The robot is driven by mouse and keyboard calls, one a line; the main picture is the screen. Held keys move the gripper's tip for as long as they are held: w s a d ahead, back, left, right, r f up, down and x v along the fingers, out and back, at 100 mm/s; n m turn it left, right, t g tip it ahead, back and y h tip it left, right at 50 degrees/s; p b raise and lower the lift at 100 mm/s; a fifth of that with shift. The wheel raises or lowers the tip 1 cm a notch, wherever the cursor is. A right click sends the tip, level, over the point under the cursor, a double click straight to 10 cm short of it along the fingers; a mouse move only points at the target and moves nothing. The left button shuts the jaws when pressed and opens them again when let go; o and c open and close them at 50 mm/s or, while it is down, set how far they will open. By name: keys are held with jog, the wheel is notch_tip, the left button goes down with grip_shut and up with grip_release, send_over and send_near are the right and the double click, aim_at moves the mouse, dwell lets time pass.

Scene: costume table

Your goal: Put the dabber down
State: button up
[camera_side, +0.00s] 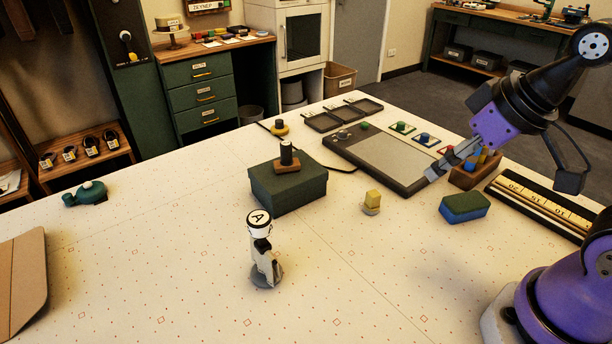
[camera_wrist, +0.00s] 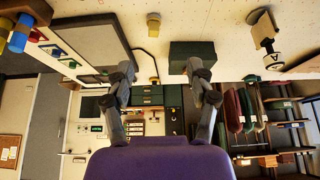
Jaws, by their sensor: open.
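My gripper (camera_side: 434,171) is in the air near the right end of the drawing board, in front of a wooden rack (camera_side: 463,181). In the wrist view my gripper (camera_wrist: 163,70) has its two fingers wide apart with nothing between them. The rack holds several coloured cylinders, blue, yellow and red (camera_side: 484,160), which may be dabbers; I cannot tell for certain which thing is the dabber. Yellow and blue cylinders (camera_wrist: 20,34) also show at the wrist view's upper left. The gripper's fingers partly hide the rack in the side view.
The grey drawing board (camera_side: 378,160) has coloured knobs on cards (camera_side: 424,138) behind it. A green box (camera_side: 286,190) bears a dark-handled wooden block. A figure marked A (camera_side: 264,262), a yellow block (camera_side: 372,200) and a blue-green sponge (camera_side: 464,207) stand apart.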

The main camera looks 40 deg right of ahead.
notch_tip(320, 180, up, 5)
jog(key=n+t+h, duration=0.6)
jog(key=n+h, duration=0.2)
jog(key=n, duration=2.1)
send_over(373, 203)
jog(key=s+a, duration=0.2)
jog(key=s, duration=0.2)
jog(key=f, duration=0.1)
jog(key=shift+g, duration=0.3)
jog(key=f, duration=1.9)
jog(key=shift+w+a, duration=0.15)
jog(key=shift+w, duration=0.05)
jog(key=shift+w+f, duration=0.2)
jog(key=x, duration=0.7)
jog(key=shift+w, duration=0.1)
jog(key=shift+c, duration=0.4)
